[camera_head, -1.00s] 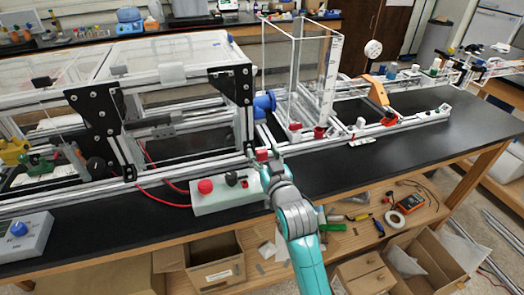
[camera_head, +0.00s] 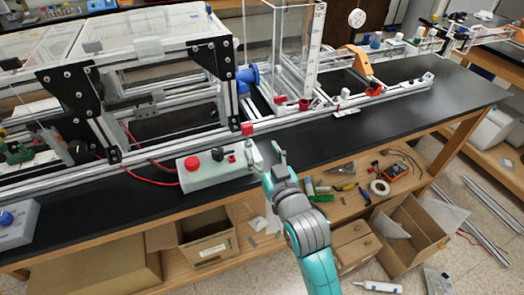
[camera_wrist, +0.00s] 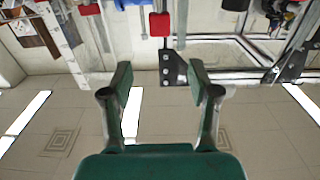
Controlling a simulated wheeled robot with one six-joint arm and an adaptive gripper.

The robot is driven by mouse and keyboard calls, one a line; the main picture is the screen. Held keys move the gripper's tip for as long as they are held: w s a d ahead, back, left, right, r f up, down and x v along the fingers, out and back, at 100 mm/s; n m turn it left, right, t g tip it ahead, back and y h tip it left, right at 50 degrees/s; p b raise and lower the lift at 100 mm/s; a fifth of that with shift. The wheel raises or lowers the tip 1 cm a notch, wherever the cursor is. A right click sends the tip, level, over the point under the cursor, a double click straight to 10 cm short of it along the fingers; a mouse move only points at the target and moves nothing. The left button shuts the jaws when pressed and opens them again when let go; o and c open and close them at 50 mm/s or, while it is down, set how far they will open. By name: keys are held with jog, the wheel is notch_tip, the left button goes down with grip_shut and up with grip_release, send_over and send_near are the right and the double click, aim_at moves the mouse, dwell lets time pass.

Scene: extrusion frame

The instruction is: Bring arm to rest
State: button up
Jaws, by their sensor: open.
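My gripper (camera_head: 264,158) is open and empty at the front edge of the bench, just right of the white control box (camera_head: 215,171). The wrist view shows its two fingers spread, with nothing between the tips (camera_wrist: 160,76). A small red block (camera_head: 247,129) at the frame's front rail stands beyond the fingers. In the wrist view a red block (camera_wrist: 159,24) and a black bracket (camera_wrist: 173,68) show beyond the fingertips, apart from them. My arm reaches up from the lower right, bent at the wrist.
The aluminium extrusion frame (camera_head: 130,166) runs along the black bench (camera_head: 400,110). The control box has a red button (camera_head: 192,163). Clear bench lies to the right.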

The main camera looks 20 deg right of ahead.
jog(key=s+f+g, duration=0.1)
jog(key=s+f, duration=0.6)
jog(key=s, duration=0.2)
jog(key=s+f+g, duration=0.1)
jog(key=s+f, duration=0.6)
jog(key=s, duration=0.3)
jog(key=s+g, duration=0.1)
jog(key=s, duration=2.1)
jog(key=shift+s, duration=0.35)
jog(key=shift+f, duration=0.1)
